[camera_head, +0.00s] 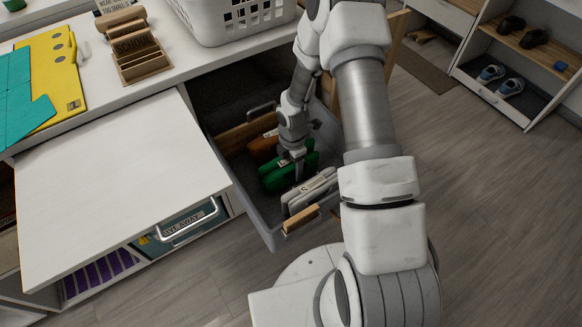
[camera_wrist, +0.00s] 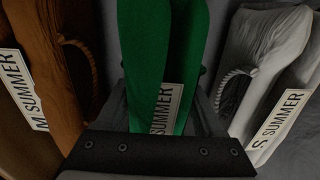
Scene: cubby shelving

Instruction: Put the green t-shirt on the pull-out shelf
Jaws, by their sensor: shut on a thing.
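The green t-shirt (camera_head: 279,175) is folded and stands upright in the open grey drawer bin (camera_head: 262,216). It fills the middle of the wrist view (camera_wrist: 148,55), with a white label low on it. My gripper (camera_head: 299,166) reaches down into the bin and is shut on the green t-shirt, one finger on each side. The fingertips are partly hidden by the cloth and the dark. The white pull-out shelf (camera_head: 115,185) is extended to the left of the bin, higher than it, and its top is bare.
A brown garment (camera_wrist: 40,75) and a grey garment (camera_wrist: 265,60) flank the green one in the bin. A shoe rack (camera_head: 520,65) is at far right.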

